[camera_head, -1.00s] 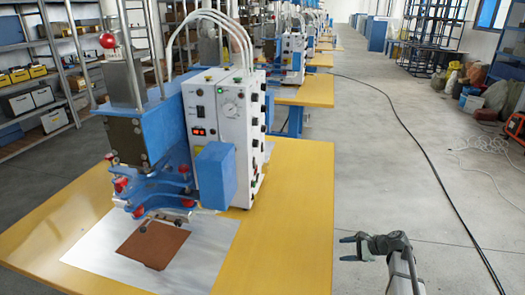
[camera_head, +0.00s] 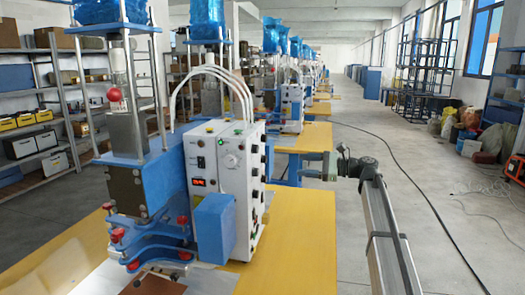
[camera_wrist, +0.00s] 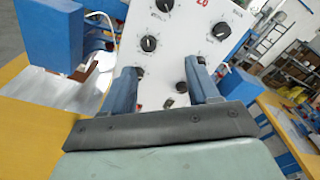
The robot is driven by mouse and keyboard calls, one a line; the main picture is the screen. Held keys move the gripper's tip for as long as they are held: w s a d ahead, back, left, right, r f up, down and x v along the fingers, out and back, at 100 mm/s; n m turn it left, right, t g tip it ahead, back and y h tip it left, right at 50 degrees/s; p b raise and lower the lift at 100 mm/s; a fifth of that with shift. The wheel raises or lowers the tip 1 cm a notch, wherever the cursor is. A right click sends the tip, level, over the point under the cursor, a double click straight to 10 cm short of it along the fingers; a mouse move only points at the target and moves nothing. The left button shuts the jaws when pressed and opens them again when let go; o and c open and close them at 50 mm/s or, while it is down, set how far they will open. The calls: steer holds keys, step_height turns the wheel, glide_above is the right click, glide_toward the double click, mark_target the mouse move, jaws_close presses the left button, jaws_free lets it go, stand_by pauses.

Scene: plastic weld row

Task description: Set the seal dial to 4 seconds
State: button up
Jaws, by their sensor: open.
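In the wrist view, a white panel (camera_wrist: 180,45) with several black knobs fills the space ahead. One knob (camera_wrist: 148,43) is above the left finger and another (camera_wrist: 222,31) is higher right. Labels are too small to read, so I cannot tell which is the seal dial. My gripper (camera_head: 308,167) is right of the box, fingers pointing at its side. In the wrist view my gripper (camera_wrist: 161,67) is open and empty.
The machine stands on a yellow table (camera_head: 305,215) with a metal plate. A blue box (camera_head: 214,228) juts from the lower front of the control box. More machines stand in a row behind. Shelves (camera_head: 30,130) are at left. The floor at right is mostly clear, with a cable.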

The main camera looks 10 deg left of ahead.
mark_target(258, 149)
steer(key=shift+n+g+y, duration=0.3)
steer(key=shift+g, duration=0.2)
steer(key=a+r, duration=0.1)
steer(key=a, duration=0.4)
steer(key=a+r, duration=0.2)
steer(key=a, duration=0.3)
steer(key=a+r, duration=0.1)
steer(key=a, duration=0.4)
steer(key=shift+s+a+r, duration=0.2)
steer(key=shift+a+r, duration=0.1)
steer(key=shift+r, duration=0.05)
steer(key=c, duration=1)
